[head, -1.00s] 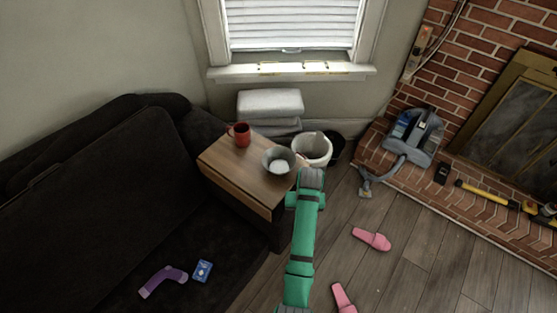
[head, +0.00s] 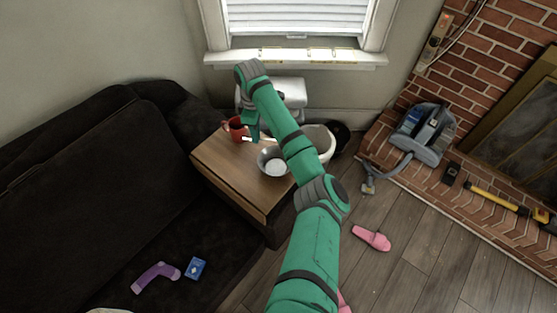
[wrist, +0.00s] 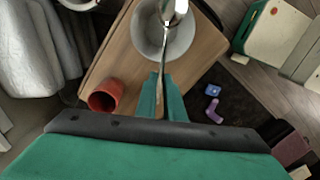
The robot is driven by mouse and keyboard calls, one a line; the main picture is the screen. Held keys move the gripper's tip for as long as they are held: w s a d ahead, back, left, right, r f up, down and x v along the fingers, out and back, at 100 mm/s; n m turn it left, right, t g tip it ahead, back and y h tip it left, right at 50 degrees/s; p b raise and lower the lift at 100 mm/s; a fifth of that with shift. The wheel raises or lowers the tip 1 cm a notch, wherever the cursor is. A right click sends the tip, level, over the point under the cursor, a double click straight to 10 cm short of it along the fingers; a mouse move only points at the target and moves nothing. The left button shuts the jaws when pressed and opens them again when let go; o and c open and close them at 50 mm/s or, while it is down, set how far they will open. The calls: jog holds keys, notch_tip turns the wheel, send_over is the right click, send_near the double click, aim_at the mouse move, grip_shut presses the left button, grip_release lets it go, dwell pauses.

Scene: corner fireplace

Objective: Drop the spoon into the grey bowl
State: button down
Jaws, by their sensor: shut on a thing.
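My gripper (wrist: 162,98) is shut on the spoon (wrist: 173,12) by its handle. The spoon's head points away from the fingers and shows over the grey bowl (wrist: 147,45) in the wrist view; the gap in height is hard to judge. In the head view the bowl (head: 271,158) stands on the wooden side table (head: 228,169). My gripper (head: 251,135) is above the table, beyond the bowl and right of the red mug (head: 235,129). The spoon (head: 268,140) shows there as a thin pale strip.
The red mug stands close to my gripper on the table. A white bin (head: 325,142) is right of the table, partly behind my arm. A dark sofa (head: 90,180) is at left, with a purple object (head: 155,275) and a blue box (head: 196,268) on it.

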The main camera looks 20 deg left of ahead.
jog(key=f, duration=0.4)
jog(key=shift+s+a, duration=0.25)
jog(key=shift+w+d+f, duration=0.1)
jog(key=shift+f, duration=0.8)
jog(key=c, duration=1.8)
grip_release()
jog(key=r, duration=1)
jog(key=shift+w+r, duration=0.25)
jog(key=shift+r, duration=0.15)
